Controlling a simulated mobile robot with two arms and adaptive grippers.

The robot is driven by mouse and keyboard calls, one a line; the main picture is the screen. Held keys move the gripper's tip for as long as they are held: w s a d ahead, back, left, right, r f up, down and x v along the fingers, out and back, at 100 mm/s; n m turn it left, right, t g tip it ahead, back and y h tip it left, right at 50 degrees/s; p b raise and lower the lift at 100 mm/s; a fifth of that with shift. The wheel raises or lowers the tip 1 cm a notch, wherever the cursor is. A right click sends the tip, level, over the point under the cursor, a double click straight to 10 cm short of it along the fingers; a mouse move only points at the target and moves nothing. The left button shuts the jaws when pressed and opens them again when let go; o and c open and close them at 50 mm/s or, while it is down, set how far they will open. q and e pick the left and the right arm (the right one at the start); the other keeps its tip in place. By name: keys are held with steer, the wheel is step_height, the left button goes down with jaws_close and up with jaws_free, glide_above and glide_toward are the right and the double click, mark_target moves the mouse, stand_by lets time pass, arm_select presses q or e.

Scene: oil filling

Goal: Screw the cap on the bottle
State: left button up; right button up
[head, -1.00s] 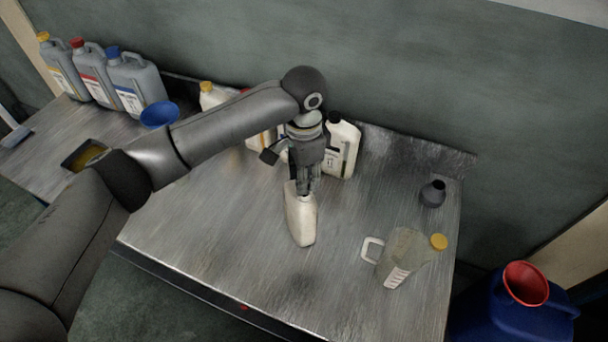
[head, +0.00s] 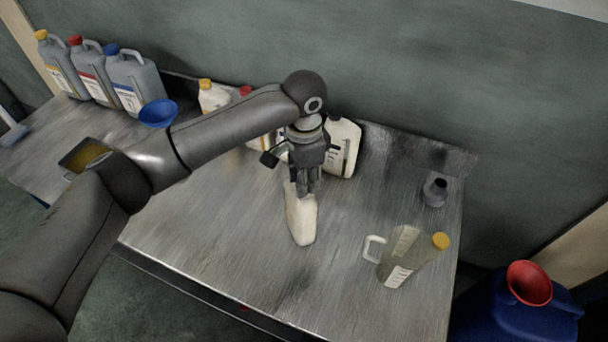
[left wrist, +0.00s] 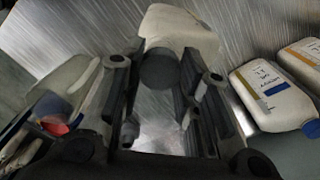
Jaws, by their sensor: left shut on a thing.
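The white bottle (head: 301,222) stands on the metal table, and it also shows in the left wrist view (left wrist: 182,28). My left gripper (head: 308,190) points down over the bottle's top and hides its neck in the head view. In the left wrist view a dark round cap (left wrist: 160,68) sits at the bottle's mouth, between the fingers of my left gripper (left wrist: 157,85), which are shut on it. I cannot tell how far the cap is threaded. My right gripper is not in view.
White bottles (head: 342,149) stand behind my left gripper. Grey jugs (head: 137,84) and a blue funnel (head: 158,113) are at the left. The front middle is clear.

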arm_select(q)
steer(key=shift+f, duration=0.75)
stand_by(0.8)
steer(key=shift+f+p, duration=0.15)
steer(key=shift+p, duration=0.15)
steer(key=o, duration=0.7)
steer(key=shift+f, duration=0.1)
